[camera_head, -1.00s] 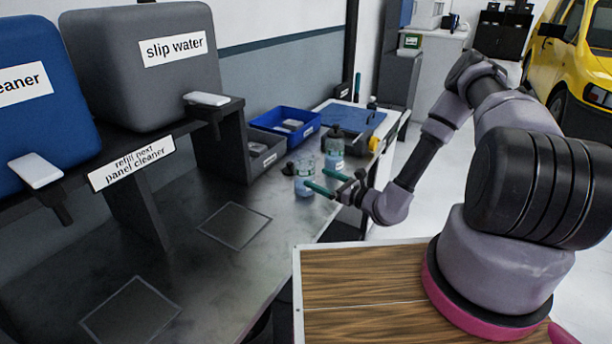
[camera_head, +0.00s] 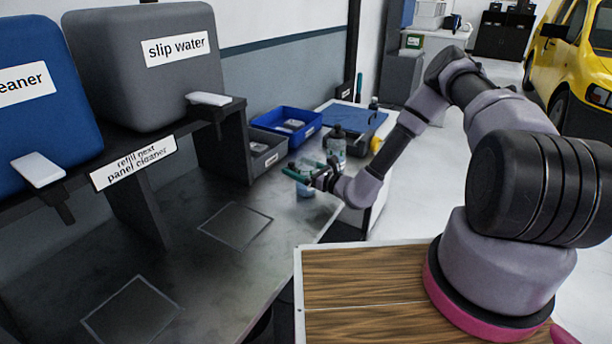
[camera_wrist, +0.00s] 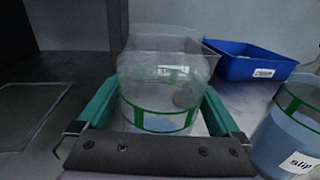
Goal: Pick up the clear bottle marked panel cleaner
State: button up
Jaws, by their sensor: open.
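A clear bottle (camera_wrist: 158,88) with a green-edged band and a little blue liquid low down stands upright between my gripper's teal fingers in the wrist view. No writing on it is readable. My gripper (camera_wrist: 160,102) is open, one finger on each side of the bottle; I cannot tell whether either touches it. In the head view my gripper (camera_head: 294,170) covers most of this near bottle (camera_head: 305,190), and only its lower part shows. A second bottle (camera_wrist: 290,140), fuller of blue liquid and marked "slip", stands to the right in the wrist view; it stands behind my gripper in the head view (camera_head: 335,147).
A blue bin (camera_head: 286,122) and a grey bin (camera_head: 268,150) stand behind the bottles. A shelf on the left bears a blue tank (camera_head: 40,120) and a grey "slip water" tank (camera_head: 140,80). The near bench (camera_head: 190,270) is clear apart from outlined squares.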

jog(key=c, duration=1.3)
jog(key=shift+o, duration=0.2)
jog(key=shift+r, duration=0.1)
